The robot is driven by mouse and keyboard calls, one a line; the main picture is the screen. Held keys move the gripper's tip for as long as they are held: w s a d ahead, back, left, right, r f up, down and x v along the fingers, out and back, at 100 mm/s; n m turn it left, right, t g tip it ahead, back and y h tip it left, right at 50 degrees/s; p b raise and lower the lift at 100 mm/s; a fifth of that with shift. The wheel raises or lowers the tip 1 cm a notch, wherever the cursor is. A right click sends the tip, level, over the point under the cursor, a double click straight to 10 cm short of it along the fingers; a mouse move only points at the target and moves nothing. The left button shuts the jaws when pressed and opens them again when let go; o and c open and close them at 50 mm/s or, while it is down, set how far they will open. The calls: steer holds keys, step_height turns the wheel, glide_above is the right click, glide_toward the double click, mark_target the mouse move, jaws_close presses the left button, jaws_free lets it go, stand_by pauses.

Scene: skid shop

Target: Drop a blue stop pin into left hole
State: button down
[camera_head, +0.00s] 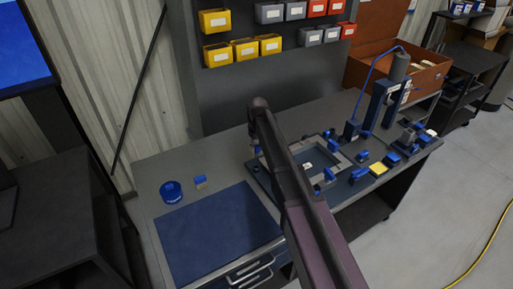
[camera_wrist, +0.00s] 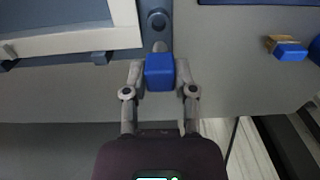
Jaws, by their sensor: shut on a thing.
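In the wrist view my gripper (camera_wrist: 160,75) is shut on a blue stop pin (camera_wrist: 160,70), whose blue block-shaped head sits between the two fingertips. Just beyond the head is a small grey rounded part; I cannot tell whether it is the pin's shank or part of the fixture. A round dark hole or boss (camera_wrist: 157,19) shows on the dark fixture plate (camera_wrist: 148,36), ahead of the pin and apart from its head. In the head view the fixture frame (camera_head: 343,163) lies on the bench, partly behind my arm, which hides most of the gripper.
A blue round cup (camera_head: 171,191) and a small blue-and-tan piece (camera_head: 200,182) stand left of the fixture, near a blue mat (camera_head: 215,235). Several blue clamps and a yellow block (camera_head: 378,169) lie to the right. A drill-like stand (camera_head: 385,100) rises behind them.

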mark_target(257, 155)
steer(key=shift+f, duration=0.15)
steer(key=shift+f+b, duration=2.25)
steer(key=shift+b, duration=0.15)
steer(key=shift+w+f+b, duration=0.1)
steer(key=shift+f+b, duration=1.5)
steer(key=shift+b, duration=0.05)
stand_by(2.1)
stand_by(0.4)
steer(key=shift+c, duration=1.7)
jaws_free()
steer(key=o, duration=0.3)
steer(key=shift+o, duration=0.2)
steer(key=shift+r, duration=0.15)
